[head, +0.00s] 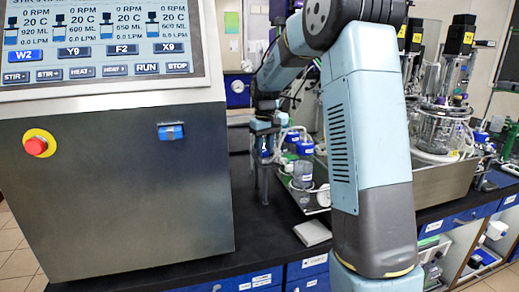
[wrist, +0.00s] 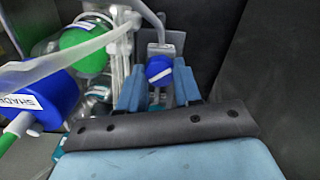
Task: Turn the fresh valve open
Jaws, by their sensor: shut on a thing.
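A small round blue valve knob (wrist: 158,70) with a white stripe across it sits on a grey-white fitting in the wrist view. No name can be read on it, so I cannot confirm from lettering that it is the fresh valve. My gripper (wrist: 159,84) has one light-blue finger on each side of the knob and is shut on it. In the head view my gripper (head: 264,127) points down behind the control console, among the tubing. The knob's lower side is partly hidden, and how far it is turned is hard to tell.
A green cap (wrist: 86,48), a labelled blue cap (wrist: 36,92) and pale tubes crowd the left in the wrist view. The console (head: 115,205) stands left in the head view. A glass bioreactor (head: 440,125) stands right; a small grey box (head: 312,232) lies near the bench edge.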

